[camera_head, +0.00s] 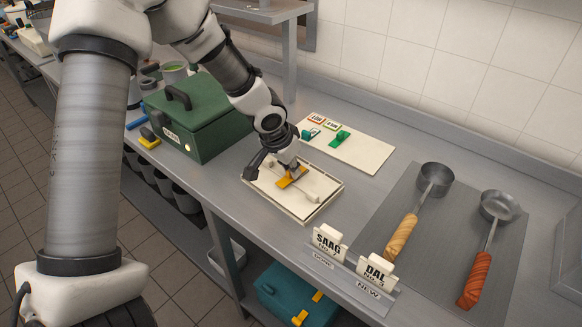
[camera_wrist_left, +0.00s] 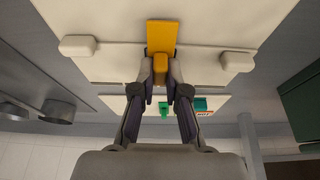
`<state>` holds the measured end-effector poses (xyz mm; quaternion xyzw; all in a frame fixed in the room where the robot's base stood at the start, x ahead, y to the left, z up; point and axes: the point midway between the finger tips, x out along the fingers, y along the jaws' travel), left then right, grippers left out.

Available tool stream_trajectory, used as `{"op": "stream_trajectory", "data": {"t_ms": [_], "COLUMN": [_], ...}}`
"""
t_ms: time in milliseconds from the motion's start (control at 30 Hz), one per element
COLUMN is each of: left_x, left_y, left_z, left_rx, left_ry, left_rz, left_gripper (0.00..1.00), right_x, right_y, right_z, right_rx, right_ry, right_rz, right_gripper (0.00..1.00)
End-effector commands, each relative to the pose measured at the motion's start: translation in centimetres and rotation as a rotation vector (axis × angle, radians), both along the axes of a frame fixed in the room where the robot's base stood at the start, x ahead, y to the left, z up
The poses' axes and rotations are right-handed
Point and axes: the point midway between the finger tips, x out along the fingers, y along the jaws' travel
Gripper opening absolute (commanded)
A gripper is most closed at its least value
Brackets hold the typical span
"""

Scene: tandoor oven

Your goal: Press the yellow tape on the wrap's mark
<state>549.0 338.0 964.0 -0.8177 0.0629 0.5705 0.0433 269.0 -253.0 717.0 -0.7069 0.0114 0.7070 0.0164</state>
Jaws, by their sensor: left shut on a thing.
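The yellow tape (camera_head: 287,183) is a flat orange-yellow strip with a raised grip block, which my left gripper (camera_head: 296,172) is shut on. In the left wrist view the fingertips (camera_wrist_left: 161,72) close on the block, and the tape's flat part (camera_wrist_left: 162,36) extends beyond them. The tape is over the middle of the cream wrap (camera_head: 297,207); I cannot tell whether it touches. The wrap also shows in the left wrist view (camera_wrist_left: 215,30). I see no mark on the wrap; the tape and gripper cover its middle. My right gripper is out of view.
A pale board (camera_head: 365,155) with a green piece (camera_head: 340,138) and small labels lies behind the wrap. A green box (camera_head: 200,115) stands left. SAAG (camera_head: 328,242) and DAL (camera_head: 376,272) signs stand at the front right; two ladles (camera_head: 402,236) (camera_head: 477,272) lie beyond.

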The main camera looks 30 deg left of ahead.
Motion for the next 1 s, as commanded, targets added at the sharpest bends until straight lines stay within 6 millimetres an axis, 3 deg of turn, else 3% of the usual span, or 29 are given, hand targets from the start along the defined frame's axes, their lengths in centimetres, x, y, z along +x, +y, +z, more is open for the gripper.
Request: {"op": "stream_trajectory", "data": {"t_ms": [67, 100, 167, 200, 533, 1000], "left_x": [0.0, 0.0, 0.0, 0.0, -0.1, -1.6], "left_y": [0.0, 0.0, 0.0, 0.0, 0.0, 0.2], "left_z": [-0.3, -0.3, -0.2, -0.2, 0.1, 4.4], "left_rx": [0.000, 0.000, 0.000, 0.000, 0.000, -0.001], "left_ry": [0.000, 0.000, 0.000, 0.000, 0.000, -0.001], "left_rz": [0.000, 0.000, 0.000, 0.000, 0.000, 0.000], "left_gripper": [0.00, 0.16, 0.38, 0.42, 0.42, 0.42], "right_x": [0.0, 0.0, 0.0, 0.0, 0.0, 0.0], "right_y": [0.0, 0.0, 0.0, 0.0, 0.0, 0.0], "right_z": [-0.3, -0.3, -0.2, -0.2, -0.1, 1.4], "right_rx": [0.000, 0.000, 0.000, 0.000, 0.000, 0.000], "right_ry": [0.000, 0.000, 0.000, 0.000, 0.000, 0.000], "right_rz": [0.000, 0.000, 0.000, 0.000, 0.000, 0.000], "right_gripper": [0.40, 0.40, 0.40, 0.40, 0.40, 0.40]}}
